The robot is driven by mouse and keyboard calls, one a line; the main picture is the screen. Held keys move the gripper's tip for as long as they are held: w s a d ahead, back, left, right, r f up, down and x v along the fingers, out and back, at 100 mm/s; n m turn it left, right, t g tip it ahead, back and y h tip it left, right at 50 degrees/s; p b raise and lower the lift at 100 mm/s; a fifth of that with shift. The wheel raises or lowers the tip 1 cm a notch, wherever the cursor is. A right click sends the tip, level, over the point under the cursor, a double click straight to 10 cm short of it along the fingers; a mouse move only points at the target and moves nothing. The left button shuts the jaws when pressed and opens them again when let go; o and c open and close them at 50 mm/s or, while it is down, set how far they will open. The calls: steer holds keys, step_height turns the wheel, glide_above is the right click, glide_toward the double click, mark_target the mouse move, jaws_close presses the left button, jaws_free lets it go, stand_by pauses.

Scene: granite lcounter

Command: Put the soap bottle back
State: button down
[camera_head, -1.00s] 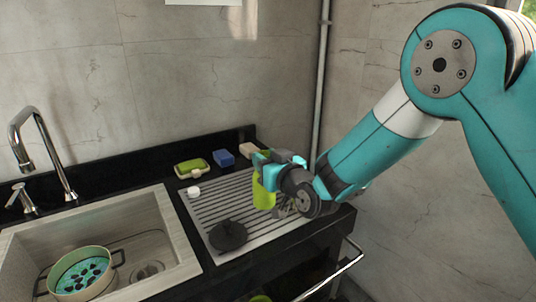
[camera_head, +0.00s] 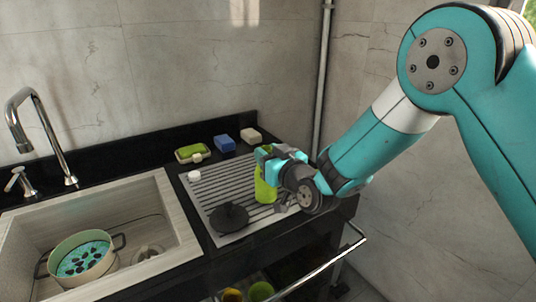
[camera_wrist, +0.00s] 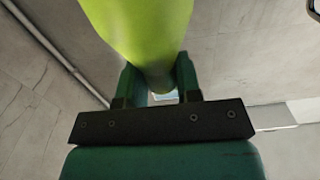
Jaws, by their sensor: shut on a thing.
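The soap bottle (camera_head: 264,187) is bright lime green and stands roughly upright at the right part of the grooved drainboard (camera_head: 222,187). It also fills the upper middle of the wrist view (camera_wrist: 140,30). My gripper (camera_head: 268,155) is shut on the bottle near its upper part; in the wrist view its two green fingers (camera_wrist: 160,82) sit on either side of it. The bottle's base is low over the drainboard; I cannot tell whether it touches. My gripper hides part of the bottle's top and right side.
A black round lid (camera_head: 229,217) lies on the drainboard's front. A small white cap (camera_head: 194,176), a green sponge dish (camera_head: 193,153), a blue block (camera_head: 224,143) and a beige block (camera_head: 251,135) are behind. The sink at left holds a pot (camera_head: 82,257). A metal rail (camera_head: 325,262) runs along the front.

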steer(key=shift+f+b, duration=0.4)
steer(key=shift+b, duration=0.05)
steer(key=c, duration=0.7)
jaws_free()
steer(key=s+d+f+g+h+b, duration=0.2)
steer(key=s+d+g+b, duration=0.25)
steer(key=s, duration=0.75)
steer(key=s+d+f+g+h+b, duration=0.1)
steer(key=s+d+f+g+b, duration=0.15)
steer(key=s+d+g, duration=0.6)
steer(key=s+d+f+g+h+b, duration=0.1)
steer(key=s+d+h+b, duration=0.2)
steer(key=s, duration=1.1)
steer(key=shift+g, duration=0.5)
steer(key=r+p, duration=0.4)
steer(key=r, duration=0.1)
steer(key=r+p, duration=0.5)
steer(key=s+d+r+p, duration=0.1)
steer(key=r+p, duration=0.3)
steer(key=r, duration=0.1)
